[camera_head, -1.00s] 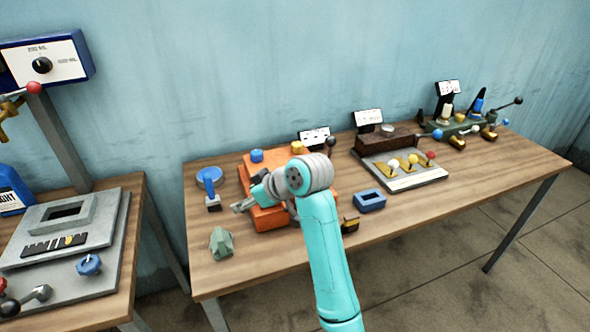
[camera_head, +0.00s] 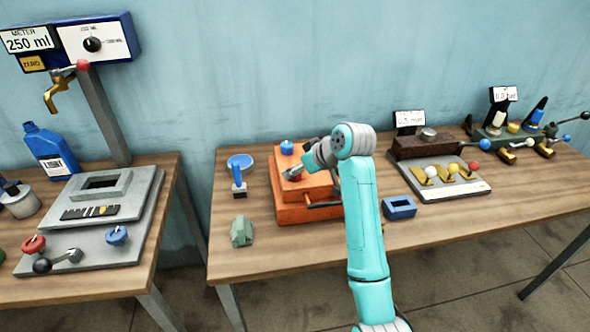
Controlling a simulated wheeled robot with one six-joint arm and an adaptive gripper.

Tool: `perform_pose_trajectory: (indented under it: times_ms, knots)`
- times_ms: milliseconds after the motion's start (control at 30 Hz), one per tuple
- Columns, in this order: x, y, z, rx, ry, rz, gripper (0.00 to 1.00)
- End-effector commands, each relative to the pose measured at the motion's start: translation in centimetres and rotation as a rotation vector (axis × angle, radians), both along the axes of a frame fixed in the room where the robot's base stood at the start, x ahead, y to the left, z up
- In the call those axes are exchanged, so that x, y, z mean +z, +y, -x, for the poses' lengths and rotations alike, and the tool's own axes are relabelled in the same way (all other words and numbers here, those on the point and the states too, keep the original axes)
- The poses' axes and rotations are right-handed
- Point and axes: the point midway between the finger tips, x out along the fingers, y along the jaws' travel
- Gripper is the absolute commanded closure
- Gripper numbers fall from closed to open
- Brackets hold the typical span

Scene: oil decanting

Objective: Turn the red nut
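A red knob-like nut (camera_head: 33,244) sits at the front left of the grey plate on the left table, beside a dark lever with a round end. A similar blue nut (camera_head: 117,235) is at the plate's front right. My gripper (camera_head: 290,172) is far to the right of them, low over the top of the orange box (camera_head: 310,213) on the right table. Its fingers are small and partly merge with the box, so I cannot tell whether they are open or shut. Something reddish shows by the fingertips, too small to make out.
A blue bottle (camera_head: 50,151), a grey pot (camera_head: 19,200) and a metering post (camera_head: 103,115) with a gold spout stand on the left table. A green block (camera_head: 242,232) and a blue frame (camera_head: 399,208) lie near the box. A gap separates the tables.

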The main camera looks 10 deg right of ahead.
Motion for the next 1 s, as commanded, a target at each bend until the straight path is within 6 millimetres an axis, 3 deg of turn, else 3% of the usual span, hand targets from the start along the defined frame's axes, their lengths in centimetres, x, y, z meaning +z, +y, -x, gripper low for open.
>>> perform_pose_trajectory:
  times_ms: [200,533,800,1000]
  knots:
    - [-1.3,0.7,-1.1,0.000,-0.001,-0.001,0.32]
    - [-1.5,0.9,-1.3,-0.001,-0.001,0.000,0.32]
    - [-1.5,0.8,-1.3,-0.001,-0.001,0.000,0.93]
    - [-1.5,0.9,-1.3,-0.007,-0.002,0.001,0.93]
